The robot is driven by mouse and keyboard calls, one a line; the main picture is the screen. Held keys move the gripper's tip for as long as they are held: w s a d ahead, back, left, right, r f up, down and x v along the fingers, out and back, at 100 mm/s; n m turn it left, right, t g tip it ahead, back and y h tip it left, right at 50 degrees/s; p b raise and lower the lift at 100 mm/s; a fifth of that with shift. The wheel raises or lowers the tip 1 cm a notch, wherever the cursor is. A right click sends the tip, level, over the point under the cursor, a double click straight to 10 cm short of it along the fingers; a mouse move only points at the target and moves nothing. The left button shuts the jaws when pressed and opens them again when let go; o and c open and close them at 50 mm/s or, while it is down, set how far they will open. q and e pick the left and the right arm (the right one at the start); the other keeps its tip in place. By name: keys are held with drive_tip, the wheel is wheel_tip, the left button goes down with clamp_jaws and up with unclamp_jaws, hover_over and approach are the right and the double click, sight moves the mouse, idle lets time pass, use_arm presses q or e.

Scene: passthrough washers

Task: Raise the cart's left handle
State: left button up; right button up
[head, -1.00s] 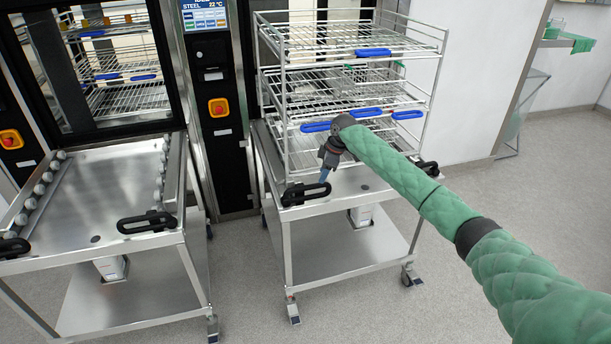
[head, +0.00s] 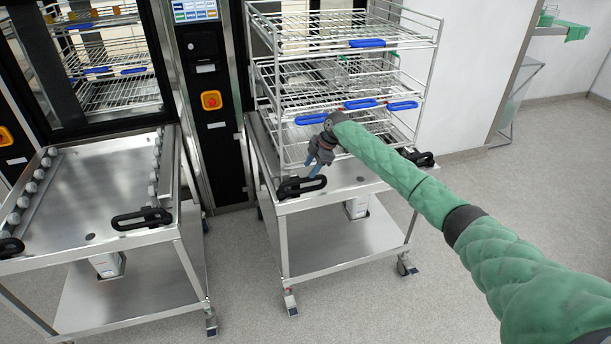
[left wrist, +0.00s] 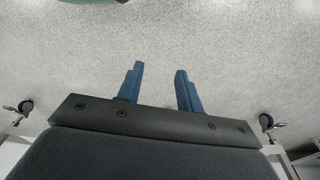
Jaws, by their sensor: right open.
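The steel cart (head: 345,246) carrying a wire rack stands right of center in the head view. Its black left handle (head: 302,188) lies low along the front edge of the cart's top; its right handle (head: 420,159) is at the right front corner. My right gripper (head: 316,172), with blue fingers, is open just behind and above the left handle's right part. I cannot tell whether a finger touches the handle. My left gripper (left wrist: 158,88) shows in the left wrist view, its two blue fingers apart with only floor beyond them.
A wire rack (head: 345,50) with several blue clips stands on the cart. A second steel cart (head: 92,200) with its own black handles stands at left, before the washer. A black control column (head: 210,130) rises between the carts. Floor at right is clear.

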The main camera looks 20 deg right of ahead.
sight(304, 178)
use_arm(q)
drive_tip(key=shift+s+a+f+p, duration=0.2)
drive_tip(key=shift+f+p, duration=0.1)
drive_tip(key=shift+f, duration=0.5)
drive_tip(key=shift+s+a+f+p, duration=0.15)
drive_tip(key=shift+a+f+p, duration=0.1)
drive_tip(key=shift+f, duration=0.5)
drive_tip(key=shift+s+a+f+p, duration=0.2)
drive_tip(key=shift+f+p, duration=0.1)
drive_tip(key=shift+f, duration=0.5)
use_arm(e)
drive_tip(key=shift+x, duration=2.8)
clamp_jaws()
